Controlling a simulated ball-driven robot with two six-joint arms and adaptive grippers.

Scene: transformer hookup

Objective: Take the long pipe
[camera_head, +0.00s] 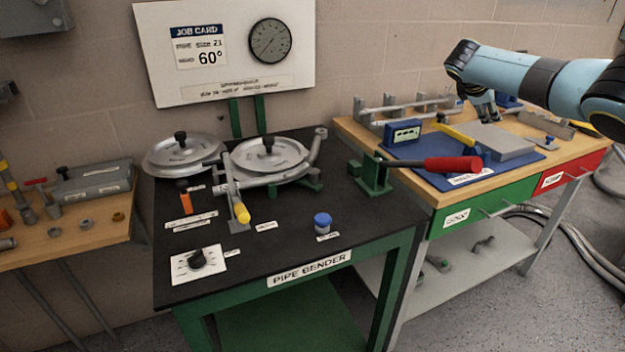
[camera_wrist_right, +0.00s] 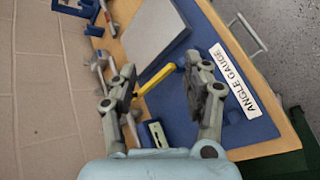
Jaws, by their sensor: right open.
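A long grey pipe (camera_head: 404,105) appears to lie across a row of small upright holders at the back of the right workbench in the head view. In the right wrist view, a grey bar and holders (camera_wrist_right: 101,64) show along the bench edge by the wall, partly hidden by my finger. My right gripper (camera_head: 486,112) hangs over the back of that bench, right of the pipe, pointing down. Its fingers are apart and empty in the right wrist view (camera_wrist_right: 160,66), above the blue mat. My left gripper is not in view.
The blue mat (camera_head: 405,150) holds a grey plate (camera_head: 497,141), a yellow-handled tool (camera_head: 455,134) and a blue gauge (camera_head: 403,132). A red-handled lever (camera_head: 453,164) juts over the mat. The pipe bender table (camera_head: 290,240) stands left, with round dies on it.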

